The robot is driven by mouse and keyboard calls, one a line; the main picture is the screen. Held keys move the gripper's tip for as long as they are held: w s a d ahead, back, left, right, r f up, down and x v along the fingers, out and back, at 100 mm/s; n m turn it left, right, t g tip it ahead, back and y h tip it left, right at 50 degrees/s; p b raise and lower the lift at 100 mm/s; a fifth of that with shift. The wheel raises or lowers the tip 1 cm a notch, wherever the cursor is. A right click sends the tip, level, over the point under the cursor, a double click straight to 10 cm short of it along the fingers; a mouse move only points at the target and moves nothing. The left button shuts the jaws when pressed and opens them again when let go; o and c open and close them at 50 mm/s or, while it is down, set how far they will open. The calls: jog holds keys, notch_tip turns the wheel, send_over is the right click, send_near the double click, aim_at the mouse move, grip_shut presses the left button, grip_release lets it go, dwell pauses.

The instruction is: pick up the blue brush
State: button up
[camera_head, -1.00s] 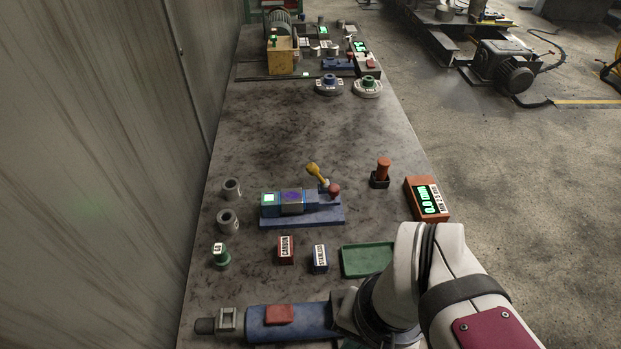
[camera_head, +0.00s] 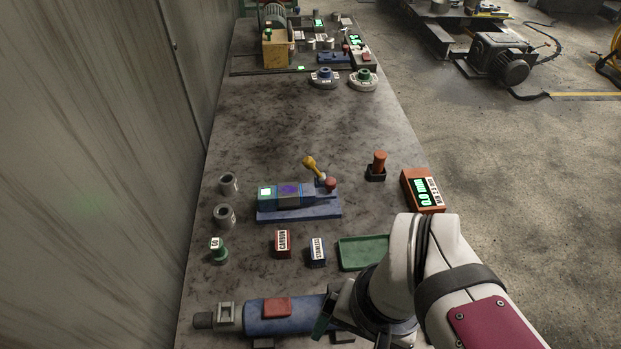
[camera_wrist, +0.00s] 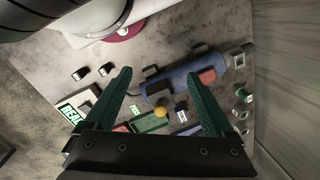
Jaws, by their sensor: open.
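The likely blue brush is a grey round disc with a blue hub (camera_head: 325,78), lying flat at the back of the bench in the head view. A similar disc with a green hub (camera_head: 362,79) lies just to its right. My gripper (camera_wrist: 160,74) is open and empty in the wrist view, its two green fingers well apart. In the head view only a dark green part of it (camera_head: 324,317) shows at the front, partly hidden by my arm. It is far from the blue-hubbed disc, which I cannot make out in the wrist view.
A blue cylindrical machine (camera_head: 280,318) is at the front. Behind it are a green tray (camera_head: 362,252), small blocks (camera_head: 283,243), a blue fixture (camera_head: 300,213) with a yellow-knobbed lever, and an orange display (camera_head: 424,190). Mid-bench is clear between the fixture and discs. A wall is left.

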jog(key=shift+o, duration=0.5)
jog(key=m+h, duration=0.2)
jog(key=m, duration=1)
send_over(318, 248)
notch_tip(318, 248, down, 5)
notch_tip(318, 248, down, 16)
jog(key=shift+r, duration=0.25)
jog(key=c, duration=1.5)
